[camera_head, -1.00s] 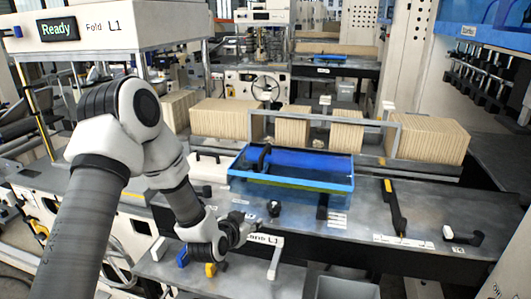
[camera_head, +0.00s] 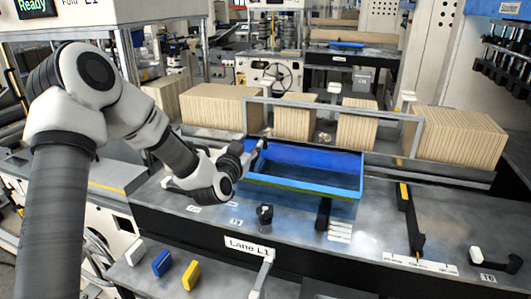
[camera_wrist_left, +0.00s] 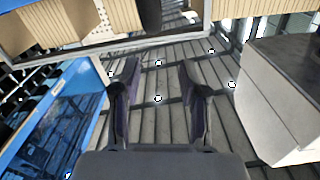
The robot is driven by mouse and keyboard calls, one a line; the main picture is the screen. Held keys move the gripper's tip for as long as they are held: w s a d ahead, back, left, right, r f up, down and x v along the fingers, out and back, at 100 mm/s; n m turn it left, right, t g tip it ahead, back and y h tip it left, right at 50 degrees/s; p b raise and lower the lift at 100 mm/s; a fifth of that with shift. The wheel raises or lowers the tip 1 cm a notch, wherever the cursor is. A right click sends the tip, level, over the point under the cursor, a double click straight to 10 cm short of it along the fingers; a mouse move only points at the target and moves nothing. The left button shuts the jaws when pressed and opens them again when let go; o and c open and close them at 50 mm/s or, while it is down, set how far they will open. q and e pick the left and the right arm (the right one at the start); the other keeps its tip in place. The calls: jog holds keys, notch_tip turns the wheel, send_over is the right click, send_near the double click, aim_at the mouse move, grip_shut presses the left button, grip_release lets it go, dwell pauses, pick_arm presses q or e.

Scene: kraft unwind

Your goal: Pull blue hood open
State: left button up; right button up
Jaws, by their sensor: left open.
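The blue hood (camera_head: 305,190) is a blue-rimmed frame with a see-through panel, lying low over the grey machine table. My left gripper (camera_head: 256,150) is at the hood's left back corner in the head view, and its fingers are open. In the left wrist view the open gripper (camera_wrist_left: 160,85) has nothing between its fingers. The blue hood (camera_wrist_left: 52,125) shows there at the left, beside the left finger. The hood's dark handle cannot be made out now; my gripper covers that end in the head view. My right gripper is not in view.
Stacks of kraft board (camera_head: 458,138) stand behind the hood, with a grey metal rail frame (camera_head: 330,108) in front of some. A black knob (camera_head: 265,214), dark levers (camera_head: 410,225) and a "Lane L1" label (camera_head: 249,246) are at the front. Coloured switches (camera_head: 161,263) sit lower left.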

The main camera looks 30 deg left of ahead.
pick_arm(q)
notch_tip(320, 180, down, 5)
jog(key=b, duration=0.3)
jog(key=shift+s+r+b, duration=0.1)
jog(key=shift+s+b, duration=0.05)
jog(key=shift+b, duration=0.25)
jog(key=shift+w, duration=0.35)
jog(key=w, duration=0.1)
jog(key=w+p, duration=0.1)
jog(key=w+a+r+p, duration=0.1)
jog(key=x, duration=0.2)
jog(key=f+x, duration=0.1)
jog(key=x, duration=0.1)
jog(key=shift+w+d+p, duration=0.1)
jog(key=shift+w+p, duration=0.05)
jog(key=shift+p, duration=0.25)
jog(key=shift+s+r, duration=0.2)
jog(key=shift+s, duration=0.05)
jog(key=shift+c, duration=0.3)
grip_shut()
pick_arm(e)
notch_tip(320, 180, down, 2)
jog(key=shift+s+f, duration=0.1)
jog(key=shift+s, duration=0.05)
